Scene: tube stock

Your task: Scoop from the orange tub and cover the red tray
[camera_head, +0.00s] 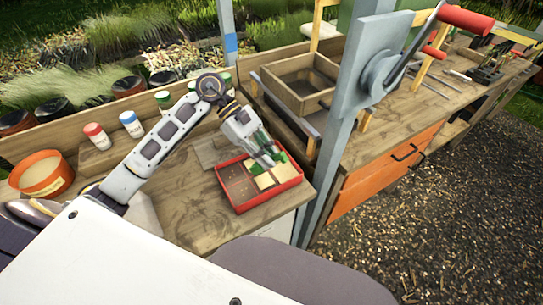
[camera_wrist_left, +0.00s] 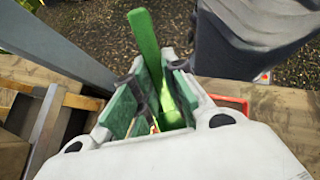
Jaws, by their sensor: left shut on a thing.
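The orange tub (camera_head: 40,174) stands at the far left of the bench in the head view, with pale brown stuff inside. The red tray (camera_head: 270,199) lies on the bench at the centre. It shows brown and pale cream sections, and part of it is hidden by my gripper. My left gripper (camera_head: 268,153) is over the tray's back part, pointing down. In the left wrist view the gripper (camera_wrist_left: 153,95) is shut on a green scoop (camera_wrist_left: 146,42) between its green pads. The scoop's load cannot be seen. My right gripper is not in view.
A wooden box (camera_head: 300,85) and a grey post with a red-handled crank (camera_head: 375,75) stand right of the tray. Bare bench lies left of the tray.

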